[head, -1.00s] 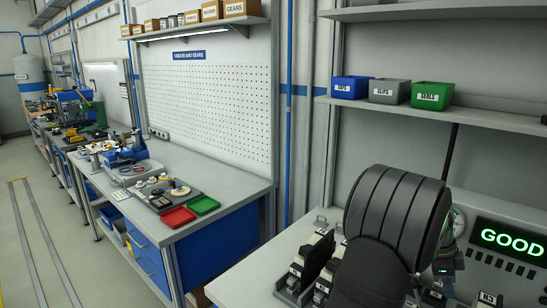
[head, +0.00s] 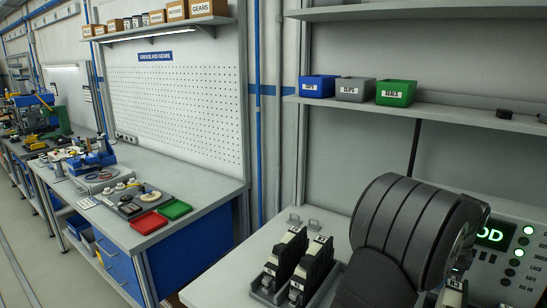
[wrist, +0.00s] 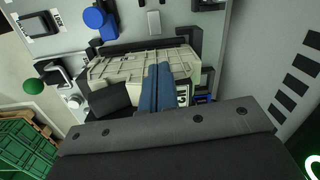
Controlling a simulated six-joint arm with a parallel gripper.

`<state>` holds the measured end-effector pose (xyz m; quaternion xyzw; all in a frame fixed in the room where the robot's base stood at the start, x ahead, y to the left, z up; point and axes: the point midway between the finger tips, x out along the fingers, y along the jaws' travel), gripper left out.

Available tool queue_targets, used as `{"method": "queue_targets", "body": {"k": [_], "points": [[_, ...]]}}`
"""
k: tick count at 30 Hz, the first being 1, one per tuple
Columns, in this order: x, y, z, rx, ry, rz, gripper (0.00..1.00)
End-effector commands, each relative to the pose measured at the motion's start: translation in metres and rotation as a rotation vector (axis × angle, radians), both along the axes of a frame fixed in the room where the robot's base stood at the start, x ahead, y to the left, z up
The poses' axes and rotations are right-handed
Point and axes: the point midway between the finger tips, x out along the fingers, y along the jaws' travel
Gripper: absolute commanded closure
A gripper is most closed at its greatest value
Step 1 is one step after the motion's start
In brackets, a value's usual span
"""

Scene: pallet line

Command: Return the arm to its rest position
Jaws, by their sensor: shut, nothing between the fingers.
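My arm (head: 405,225) shows at the right of the head view as a thick black ribbed sleeve, bent over the near bench (head: 215,282). Its end is mostly hidden behind the sleeve there. In the wrist view my gripper (wrist: 158,70) shows two blue-grey fingers side by side, closed together with nothing between them. Behind them is a pale beige, ribbed block (wrist: 125,68) in a dark holder. I cannot tell whether the fingers touch it.
Two dark modules (head: 286,252) stand in a grey holder left of my arm. A panel with a lit green display (head: 490,236) stands close on the right. Blue (head: 317,87), grey (head: 354,89) and green (head: 396,92) bins sit on the shelf above. The bench's left front is clear.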

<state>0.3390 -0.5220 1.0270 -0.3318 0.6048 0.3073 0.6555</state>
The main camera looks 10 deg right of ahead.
Motion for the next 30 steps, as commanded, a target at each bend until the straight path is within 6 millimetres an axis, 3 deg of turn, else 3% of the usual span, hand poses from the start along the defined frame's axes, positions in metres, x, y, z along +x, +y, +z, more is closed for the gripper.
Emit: {"method": "queue_targets", "body": {"k": [11, 26, 30], "points": [[0.000, 0.000, 0.006, -0.001, 0.001, 0.000, 1.00], [-0.006, 0.002, 0.013, -0.016, -0.009, 0.055, 0.02], [-0.021, 0.006, 0.030, -0.056, -0.032, 0.192, 0.00]]}}
